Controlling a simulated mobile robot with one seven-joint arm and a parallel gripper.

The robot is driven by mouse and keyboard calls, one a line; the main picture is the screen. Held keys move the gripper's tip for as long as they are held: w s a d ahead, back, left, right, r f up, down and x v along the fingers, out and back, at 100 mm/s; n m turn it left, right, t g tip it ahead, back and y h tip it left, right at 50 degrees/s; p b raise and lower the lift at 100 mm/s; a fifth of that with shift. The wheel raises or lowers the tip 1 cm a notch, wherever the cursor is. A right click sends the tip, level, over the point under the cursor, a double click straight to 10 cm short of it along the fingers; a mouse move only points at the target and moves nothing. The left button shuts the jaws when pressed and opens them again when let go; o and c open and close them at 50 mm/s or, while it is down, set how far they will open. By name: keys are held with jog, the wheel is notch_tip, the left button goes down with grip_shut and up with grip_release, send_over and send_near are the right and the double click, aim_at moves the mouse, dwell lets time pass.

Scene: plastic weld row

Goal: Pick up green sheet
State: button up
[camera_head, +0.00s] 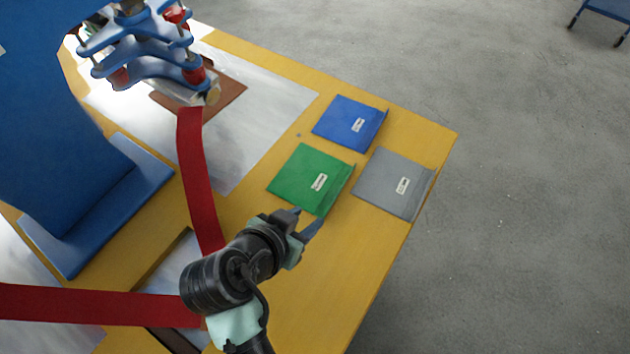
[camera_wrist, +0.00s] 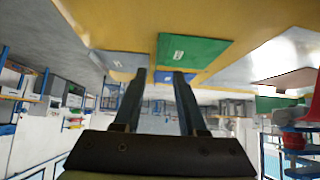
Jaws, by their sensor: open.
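The green sheet (camera_head: 311,179) lies flat on the yellow table (camera_head: 297,288), with a small white label on it and a raised lip along its right edge. It also shows in the wrist view (camera_wrist: 195,50), upside down, beyond my fingertips. My gripper (camera_head: 309,219) is open and empty, close to the sheet's near right corner. In the wrist view my two fingers (camera_wrist: 159,75) are spread apart with nothing between them. Whether a finger touches the sheet's edge I cannot tell.
A blue sheet (camera_head: 349,124) lies behind the green one, and a grey sheet (camera_head: 394,183) lies to its right near the table edge. Red strips (camera_head: 196,180) and a blue machine (camera_head: 45,110) stand to the left. The table in front of the grey sheet is clear.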

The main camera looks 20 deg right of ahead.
send_near(332, 202)
jog(key=x, duration=0.3)
jog(key=shift+w+a+f+b, duration=0.1)
jog(key=shift+w+a+b, duration=0.1)
jog(key=shift+b, duration=0.15)
jog(key=shift+d+x, duration=0.25)
jog(key=shift+x, duration=2.5)
jog(key=shift+s, duration=0.2)
jog(key=shift+c, duration=0.2)
grip_shut()
